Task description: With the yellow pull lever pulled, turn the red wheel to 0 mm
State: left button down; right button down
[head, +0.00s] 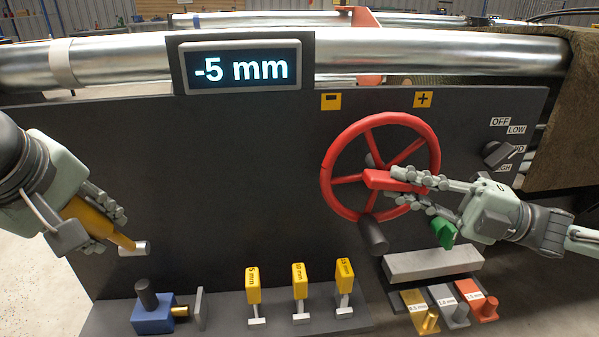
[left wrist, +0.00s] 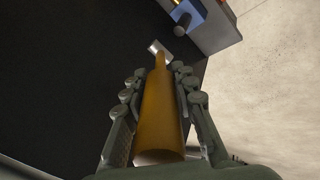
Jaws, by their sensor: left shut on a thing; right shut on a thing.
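The red wheel (head: 331,163) is upright on the dark panel, right of centre. The display (head: 241,67) above the panel reads -5 mm. My right gripper (head: 396,188) is shut on the red handle (head: 378,180) of the wheel. The yellow pull lever (head: 92,219) is at the panel's left and ends at a small silver collar (head: 133,249). My left gripper (head: 98,217) is shut on the lever. In the left wrist view the lever (left wrist: 160,115) lies between both fingers of my left gripper (left wrist: 155,90). How far the lever is pulled is unclear.
A minus label (head: 331,101) and a plus label (head: 423,99) sit above the wheel. A selector knob (head: 498,153) is at the right. Below are a blue block (head: 152,314), several yellow tags including 5 mm (head: 253,283), and a grey bar (head: 432,264).

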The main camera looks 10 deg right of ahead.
jog(key=shift+d+y, duration=0.1)
jog(key=shift+y, duration=0.2)
dwell(0.4)
jog(key=c, duration=1.5)
grip_release()
jog(key=shift+d+t, duration=0.15)
jog(key=shift+t, duration=0.15)
jog(key=shift+c, duration=0.2)
jog(key=shift+o, duration=0.3)
jog(key=shift+f, duration=0.1)
jog(key=v, duration=1.1)
jog(key=shift+s+d, duration=0.2)
jog(key=shift+d, duration=0.1)
jog(key=shift+s, duration=2.5)
